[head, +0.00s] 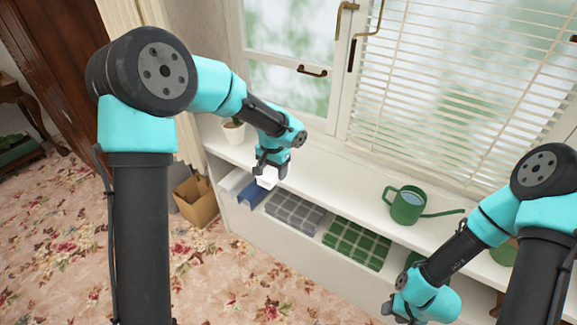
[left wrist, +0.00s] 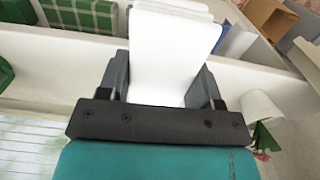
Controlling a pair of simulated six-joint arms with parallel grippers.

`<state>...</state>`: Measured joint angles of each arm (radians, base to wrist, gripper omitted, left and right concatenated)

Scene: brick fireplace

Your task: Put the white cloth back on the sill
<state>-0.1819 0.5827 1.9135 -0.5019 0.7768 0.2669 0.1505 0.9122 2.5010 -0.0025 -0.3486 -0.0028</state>
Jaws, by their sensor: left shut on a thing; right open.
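The white cloth (head: 267,178) is between the fingers of my left gripper (head: 270,168), which is shut on it. In the left wrist view the folded cloth (left wrist: 170,55) fills the space between the fingers and extends beyond them. In the head view the cloth appears by the front edge of the white sill (head: 335,170), above the lower shelf; its exact height is unclear. My right gripper (head: 394,308) is open and apart from the cloth, low at the right; its fingertips are partly hidden.
On the sill stand a potted plant (head: 233,131) and a green watering can (head: 407,205). Below lie a blue item (head: 252,193), a grey checked cloth (head: 295,213) and a green checked cloth (head: 357,242). A cardboard box (head: 196,203) stands on the floor. The sill between plant and can is clear.

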